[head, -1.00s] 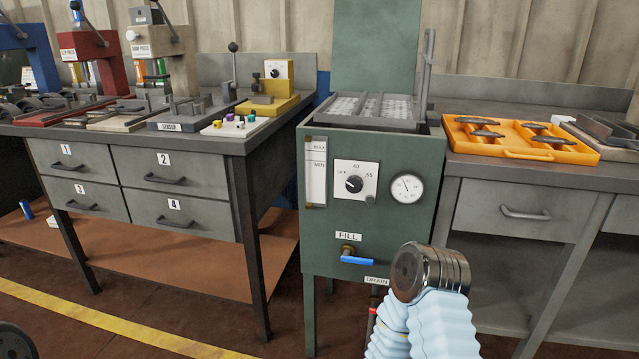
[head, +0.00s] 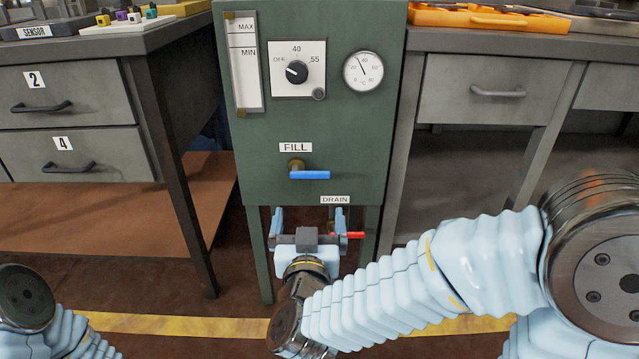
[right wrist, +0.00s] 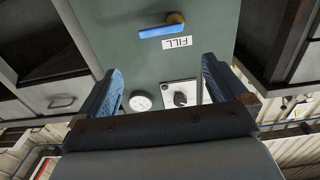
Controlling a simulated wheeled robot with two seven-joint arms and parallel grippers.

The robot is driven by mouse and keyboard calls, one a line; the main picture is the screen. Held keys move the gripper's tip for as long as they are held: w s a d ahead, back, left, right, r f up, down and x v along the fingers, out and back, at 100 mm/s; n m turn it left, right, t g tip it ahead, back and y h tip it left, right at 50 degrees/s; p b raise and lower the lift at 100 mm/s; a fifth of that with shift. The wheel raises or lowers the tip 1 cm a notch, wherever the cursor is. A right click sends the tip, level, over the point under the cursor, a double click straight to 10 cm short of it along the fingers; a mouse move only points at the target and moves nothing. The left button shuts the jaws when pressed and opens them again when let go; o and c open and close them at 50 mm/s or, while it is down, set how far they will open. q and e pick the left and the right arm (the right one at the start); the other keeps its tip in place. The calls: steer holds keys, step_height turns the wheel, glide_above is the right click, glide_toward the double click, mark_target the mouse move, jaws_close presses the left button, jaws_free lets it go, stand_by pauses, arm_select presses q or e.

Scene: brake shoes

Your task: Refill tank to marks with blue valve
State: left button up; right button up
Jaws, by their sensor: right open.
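The green tank (head: 355,130) stands in the middle of the head view. Its blue FILL valve handle (head: 309,175) lies horizontal on a brass fitting. The level gauge (head: 245,65) with MAX and MIN marks is at the upper left of its front; I cannot make out a liquid level. A red DRAIN handle (head: 349,235) shows below the tank. My right gripper (head: 308,216) is open and empty, in front of and below the blue handle. In the right wrist view the blue handle (right wrist: 161,31) appears upside down, beyond the open fingers (right wrist: 160,80). My left gripper is out of view.
A dial knob (head: 296,72) and a round gauge (head: 363,71) are above the valve. A drawer bench (head: 75,130) stands left, and another bench (head: 485,90) with an orange tray (head: 470,17) stands right. Their legs flank the tank.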

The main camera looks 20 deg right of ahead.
mark_target(310, 174)
steer(key=p+x, duration=1)
steer(key=x, duration=0.3)
steer(key=shift+w+p, duration=0.3)
